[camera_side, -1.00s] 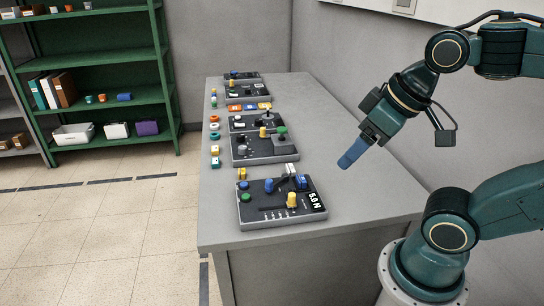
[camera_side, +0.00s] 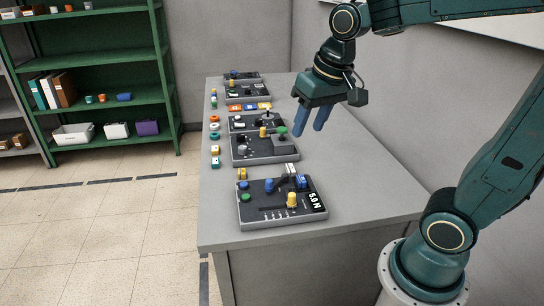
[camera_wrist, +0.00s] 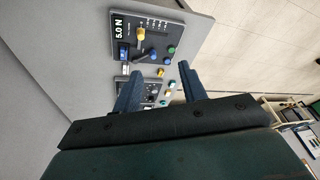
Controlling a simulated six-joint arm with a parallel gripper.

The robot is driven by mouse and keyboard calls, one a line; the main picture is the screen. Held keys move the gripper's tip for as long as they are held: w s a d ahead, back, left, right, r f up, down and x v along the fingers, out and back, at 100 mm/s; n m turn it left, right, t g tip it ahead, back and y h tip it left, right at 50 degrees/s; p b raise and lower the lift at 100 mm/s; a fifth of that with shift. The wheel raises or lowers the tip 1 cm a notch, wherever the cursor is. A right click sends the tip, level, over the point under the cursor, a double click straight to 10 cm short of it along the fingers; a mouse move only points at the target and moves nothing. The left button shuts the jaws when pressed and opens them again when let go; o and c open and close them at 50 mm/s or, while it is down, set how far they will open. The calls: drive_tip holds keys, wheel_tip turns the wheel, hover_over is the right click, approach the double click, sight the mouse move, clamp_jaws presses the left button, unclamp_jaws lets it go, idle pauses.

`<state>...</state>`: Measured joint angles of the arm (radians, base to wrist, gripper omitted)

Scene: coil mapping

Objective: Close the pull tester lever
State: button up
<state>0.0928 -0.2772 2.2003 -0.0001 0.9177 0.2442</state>
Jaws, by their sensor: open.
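The pull tester (camera_side: 265,212) is the dark box with a "5.0 N" label at the front of the bench in the side view. It carries a yellow knob, blue and green buttons and a blue block. A dark lever (camera_side: 284,181) is on its rear part, small and partly lost against the box; I cannot tell its exact position. The tester also shows at the top of the wrist view (camera_wrist: 172,31). My gripper (camera_side: 311,119) is open and empty, well above the bench, behind and right of the tester. Its two blue fingers also show in the wrist view (camera_wrist: 160,82).
Another dark device (camera_side: 262,157) with a green knob stands behind the tester, with more devices farther back. Several small coloured parts line the left bench edge. The right side of the bench (camera_side: 360,195) is clear. A green shelf (camera_side: 105,53) stands far left.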

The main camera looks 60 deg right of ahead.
drive_tip(key=w+d+f+m+g, duration=0.25)
drive_tip(key=w+d+f, duration=0.2)
drive_tip(key=w, duration=0.55)
drive_tip(key=m, duration=0.4)
hover_over(269, 180)
wheel_tip(269, 180, down, 9)
drive_tip(key=shift+f+g, duration=0.1)
drive_tip(key=shift+g, duration=0.35)
drive_tip(key=shift+f, duration=6.85)
drive_tip(key=shift+c, duration=0.4)
